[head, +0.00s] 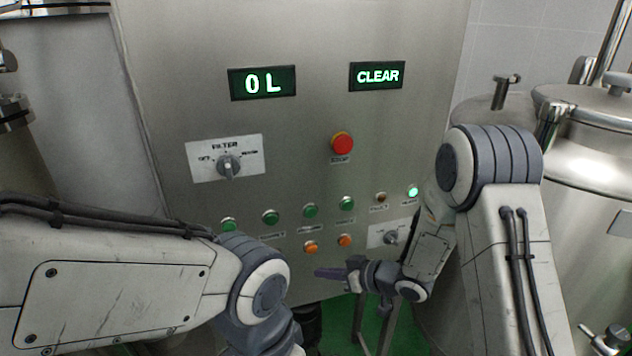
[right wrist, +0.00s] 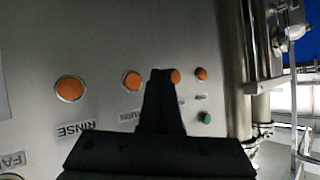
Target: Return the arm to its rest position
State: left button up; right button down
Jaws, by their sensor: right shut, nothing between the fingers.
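My right gripper (head: 322,273) is in front of the lower part of the steel control panel (head: 300,140), its fingers pointing left. It is shut and holds nothing. In the right wrist view its closed fingers (right wrist: 162,75) stand before the panel face, close to a row of orange buttons (right wrist: 132,81); I cannot tell whether they touch. My right arm (head: 505,240) is bent and comes in from the lower right. My left arm (head: 120,285) reaches in from the left, and its gripper is out of sight below the frame.
The panel has displays reading "0 L" (head: 263,83) and "CLEAR" (head: 377,75), a filter knob (head: 229,166), a red stop button (head: 342,143), green buttons (head: 270,217) and a lit green lamp (head: 413,191). A steel tank (head: 590,150) stands at right. The floor is green.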

jog(key=s+d+g+h+b, duration=0.1)
jog(key=s+g+h+b, duration=0.2)
jog(key=s, duration=1.2)
jog(key=s+d+m+g+h+b, duration=0.1)
jog(key=s+g+h+b, duration=0.3)
jog(key=s, duration=1.1)
jog(key=d+h+b, duration=0.1)
jog(key=h+b, duration=0.1)
jog(key=b, duration=0.2)
jog(key=shift+s, duration=0.25)
jog(key=shift+d, duration=0.1)
